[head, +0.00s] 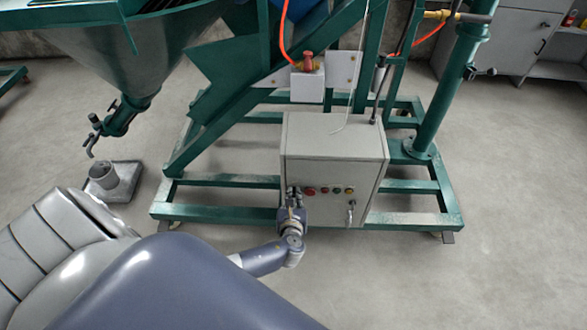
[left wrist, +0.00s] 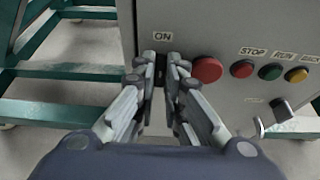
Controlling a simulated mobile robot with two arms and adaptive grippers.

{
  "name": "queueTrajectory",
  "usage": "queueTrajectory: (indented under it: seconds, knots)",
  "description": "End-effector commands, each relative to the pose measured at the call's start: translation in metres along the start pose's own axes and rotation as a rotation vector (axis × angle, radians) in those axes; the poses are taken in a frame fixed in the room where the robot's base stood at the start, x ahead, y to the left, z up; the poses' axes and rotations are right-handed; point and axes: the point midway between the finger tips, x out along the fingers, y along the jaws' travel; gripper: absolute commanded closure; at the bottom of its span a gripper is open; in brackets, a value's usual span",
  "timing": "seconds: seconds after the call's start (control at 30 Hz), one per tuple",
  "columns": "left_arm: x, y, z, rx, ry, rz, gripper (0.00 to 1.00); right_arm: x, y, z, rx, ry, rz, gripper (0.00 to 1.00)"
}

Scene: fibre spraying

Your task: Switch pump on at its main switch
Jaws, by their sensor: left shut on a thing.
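The pump's grey control box (head: 335,150) stands on the green frame, with its front panel towards me. In the left wrist view, the panel (left wrist: 225,25) has an ON label (left wrist: 163,36) at the upper left. Below the label is the dark main switch (left wrist: 160,68), mostly hidden between my fingers. My left gripper (left wrist: 160,76) is shut on this switch, one finger on each side. In the head view my left gripper (head: 293,197) is at the lower left of the box front. My right gripper is in neither view.
A large red button (left wrist: 207,70) is close to the right finger. Right of it are smaller red (left wrist: 242,69), green (left wrist: 270,71) and yellow (left wrist: 296,76) buttons. A key-like handle (head: 351,206) sticks out lower right. Green frame rails (head: 235,185) surround the box.

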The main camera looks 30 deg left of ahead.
Motion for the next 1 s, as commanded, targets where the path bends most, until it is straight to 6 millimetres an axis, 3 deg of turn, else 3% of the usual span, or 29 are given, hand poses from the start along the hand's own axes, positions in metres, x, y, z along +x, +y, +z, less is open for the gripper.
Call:
queueTrajectory:
  seconds: [0.57, 0.6, 0.67, 1.0]
  knots:
    - [-0.0003, -0.0001, -0.0012, 0.02, 0.001, 0.007, 1.0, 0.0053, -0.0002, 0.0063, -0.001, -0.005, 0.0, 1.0]
    - [-0.0003, -0.0001, -0.0011, 0.02, 0.001, 0.007, 0.86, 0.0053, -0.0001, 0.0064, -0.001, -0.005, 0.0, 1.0]
    - [-0.0002, -0.0001, -0.001, 0.02, 0.001, 0.007, 0.72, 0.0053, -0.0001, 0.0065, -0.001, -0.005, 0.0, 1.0]
    - [-0.0003, -0.0002, -0.0002, 0.018, 0.0, 0.007, 0.7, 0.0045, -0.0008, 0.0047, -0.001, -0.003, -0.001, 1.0]
